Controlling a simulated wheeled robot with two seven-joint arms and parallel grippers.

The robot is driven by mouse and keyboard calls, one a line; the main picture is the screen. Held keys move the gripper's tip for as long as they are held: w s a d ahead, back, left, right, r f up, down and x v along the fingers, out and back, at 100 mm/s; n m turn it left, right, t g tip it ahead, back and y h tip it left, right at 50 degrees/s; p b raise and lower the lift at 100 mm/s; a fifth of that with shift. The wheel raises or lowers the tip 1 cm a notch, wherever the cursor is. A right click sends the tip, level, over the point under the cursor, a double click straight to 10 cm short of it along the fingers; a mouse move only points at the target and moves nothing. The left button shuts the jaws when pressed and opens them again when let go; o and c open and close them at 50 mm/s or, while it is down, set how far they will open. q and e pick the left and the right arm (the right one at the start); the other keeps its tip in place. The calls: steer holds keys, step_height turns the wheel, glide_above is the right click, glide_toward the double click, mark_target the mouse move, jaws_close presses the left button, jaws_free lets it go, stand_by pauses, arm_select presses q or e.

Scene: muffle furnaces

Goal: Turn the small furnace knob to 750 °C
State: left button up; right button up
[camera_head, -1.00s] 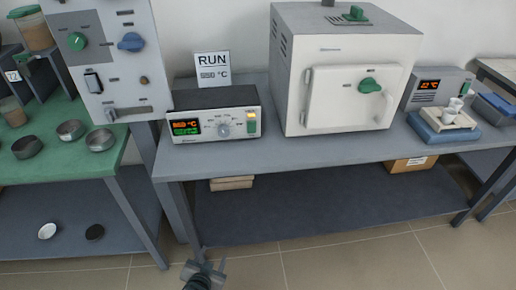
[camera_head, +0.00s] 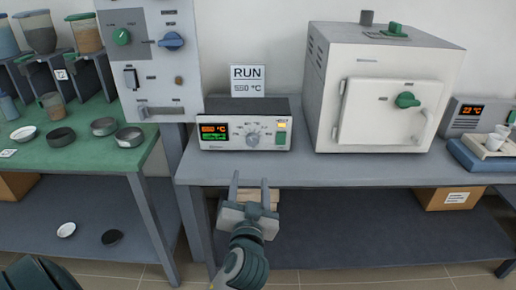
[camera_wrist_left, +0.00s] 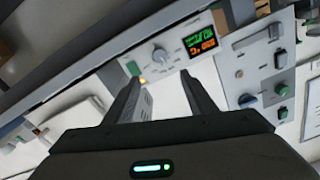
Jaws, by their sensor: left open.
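The furnace controller (camera_head: 245,124) is a grey box with a white front, on the grey bench beside the small white furnace (camera_head: 385,90). Its round grey knob (camera_head: 253,138) sits between an orange and green display (camera_head: 214,132) and a green switch (camera_head: 281,138). My left gripper (camera_head: 250,185) is open and empty, below and in front of the controller at the bench's front edge, apart from the knob. In the left wrist view the knob (camera_wrist_left: 159,54) shows beyond the two open fingers (camera_wrist_left: 155,95). My right gripper is not in view.
A sign (camera_head: 247,80) reading RUN and a partly blurred °C figure stands behind the controller. A tall grey panel (camera_head: 155,60) with knobs is close on the left. The bench (camera_head: 330,172) is bare in front of the furnace.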

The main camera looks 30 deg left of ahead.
mark_target(252, 142)
arm_select(q)
steer(key=x, duration=1.7)
steer(key=shift+w, duration=0.2)
steer(key=c, duration=1)
